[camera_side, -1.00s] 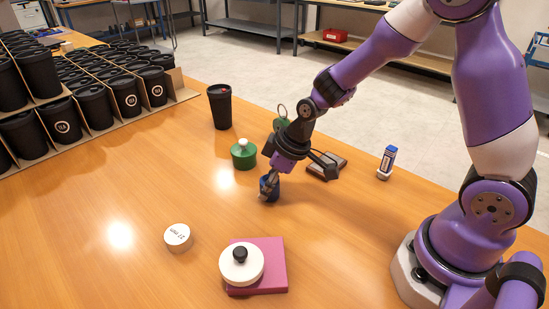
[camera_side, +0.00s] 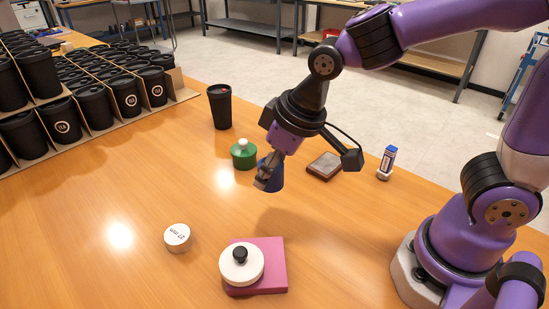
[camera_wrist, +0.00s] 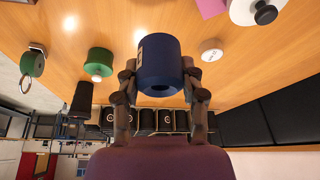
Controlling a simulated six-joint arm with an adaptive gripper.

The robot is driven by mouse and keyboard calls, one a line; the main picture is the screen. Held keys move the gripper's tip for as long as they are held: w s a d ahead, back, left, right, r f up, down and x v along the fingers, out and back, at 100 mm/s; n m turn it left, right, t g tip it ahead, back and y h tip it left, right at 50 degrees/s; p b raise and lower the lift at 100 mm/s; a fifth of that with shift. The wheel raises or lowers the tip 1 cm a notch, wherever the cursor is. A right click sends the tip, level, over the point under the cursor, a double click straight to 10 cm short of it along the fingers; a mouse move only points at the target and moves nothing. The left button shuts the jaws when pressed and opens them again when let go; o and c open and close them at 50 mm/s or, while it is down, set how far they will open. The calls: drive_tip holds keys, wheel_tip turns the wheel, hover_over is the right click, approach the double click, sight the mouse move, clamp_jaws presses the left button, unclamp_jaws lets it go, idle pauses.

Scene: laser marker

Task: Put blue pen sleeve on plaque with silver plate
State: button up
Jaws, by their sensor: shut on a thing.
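The blue pen sleeve (camera_side: 278,178) is a short dark blue cylinder with a hole in its end. My gripper (camera_side: 266,183) is shut on it and holds it above the table, left of the plaque. In the wrist view the sleeve (camera_wrist: 158,62) sits between the two fingers of my gripper (camera_wrist: 160,82). A small dark brown plaque with a grey-silver plate (camera_side: 325,165) lies flat on the table to the right of my gripper, and its top looks bare. The plaque is not visible in the wrist view.
A green lidded piece (camera_side: 243,155) and a black cup (camera_side: 220,107) stand behind. A blue-and-white stick (camera_side: 387,161) stands right of the plaque. A pink plaque (camera_side: 270,280) carries a white knobbed disc (camera_side: 241,264). A white round piece (camera_side: 178,237) stands at front left.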

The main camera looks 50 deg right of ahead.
drive_tip(key=d+r+m+h, duration=0.1)
drive_tip(key=d+m+h, duration=0.2)
drive_tip(key=d+m, duration=0.55)
hover_over(324, 159)
drive_tip(key=s, duration=0.2)
drive_tip(key=shift+n, duration=0.35)
drive_tip(key=f, duration=0.4)
drive_tip(key=a+f, duration=0.1)
drive_tip(key=f, duration=0.1)
drive_tip(key=shift+w+f, duration=0.15)
drive_tip(key=shift+w, duration=0.1)
drive_tip(key=shift+d+f, duration=0.2)
drive_tip(key=shift+f, duration=1.85)
drive_tip(key=shift+f, duration=0.2)
drive_tip(key=o, duration=1.1)
